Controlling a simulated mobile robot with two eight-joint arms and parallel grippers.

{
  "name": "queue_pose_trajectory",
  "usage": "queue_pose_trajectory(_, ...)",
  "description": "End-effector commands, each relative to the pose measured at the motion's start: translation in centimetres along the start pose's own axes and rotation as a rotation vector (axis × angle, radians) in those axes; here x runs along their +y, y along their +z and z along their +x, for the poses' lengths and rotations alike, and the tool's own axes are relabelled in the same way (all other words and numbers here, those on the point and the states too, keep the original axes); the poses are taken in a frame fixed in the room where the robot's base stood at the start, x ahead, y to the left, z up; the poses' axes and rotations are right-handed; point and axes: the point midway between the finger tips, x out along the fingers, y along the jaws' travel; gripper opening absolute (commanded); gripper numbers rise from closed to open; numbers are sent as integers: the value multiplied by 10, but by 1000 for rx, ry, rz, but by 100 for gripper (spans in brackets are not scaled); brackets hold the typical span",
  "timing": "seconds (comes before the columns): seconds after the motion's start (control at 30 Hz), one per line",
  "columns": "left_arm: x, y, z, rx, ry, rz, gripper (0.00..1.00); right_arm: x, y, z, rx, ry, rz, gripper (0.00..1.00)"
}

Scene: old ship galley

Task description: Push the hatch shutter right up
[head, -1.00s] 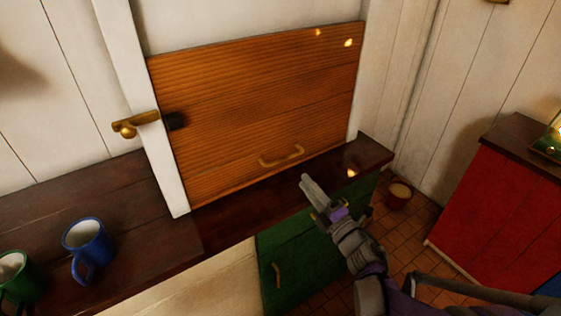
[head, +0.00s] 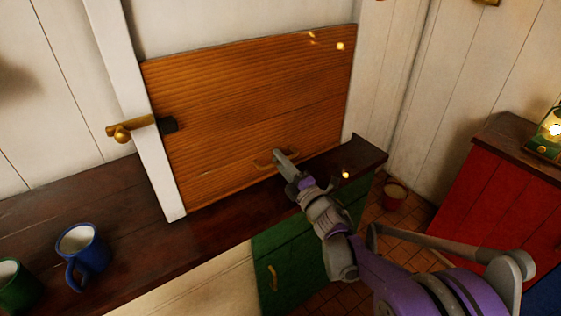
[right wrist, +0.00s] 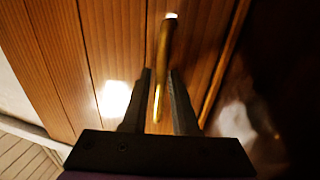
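The hatch shutter (head: 250,105) is a ribbed orange-brown wooden panel in a white frame, standing behind the dark counter. Its lower edge is at or very near the counter. A brass handle (head: 262,165) is fixed low on it. My right gripper (head: 280,156) is at the handle, its fingers covering the handle's right part. In the right wrist view the brass handle (right wrist: 162,65) runs between the two fingers of my right gripper (right wrist: 160,85), with a gap visible on either side, so the fingers are open around it. My left gripper is not in view.
A brass latch (head: 130,128) sits on the left frame post, with a dark piece beside it against the shutter. A blue mug (head: 88,248) and a green mug (head: 15,285) stand on the counter (head: 60,205) at left. A red cabinet (head: 490,195) with a lantern (head: 548,135) is at right.

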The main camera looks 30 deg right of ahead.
Motion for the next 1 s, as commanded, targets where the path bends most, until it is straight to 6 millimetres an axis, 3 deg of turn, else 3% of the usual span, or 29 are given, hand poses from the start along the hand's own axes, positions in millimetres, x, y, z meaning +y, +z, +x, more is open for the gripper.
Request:
queue_pose_trajectory(0.03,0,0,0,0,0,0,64,0,0,0,0,0,0,24)
queue_pose_trajectory(0.17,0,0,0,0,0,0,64,0,0,0,0,0,0,0)
queue_pose_trajectory(1.0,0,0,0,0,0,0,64,0,0,0,0,0,0,0)
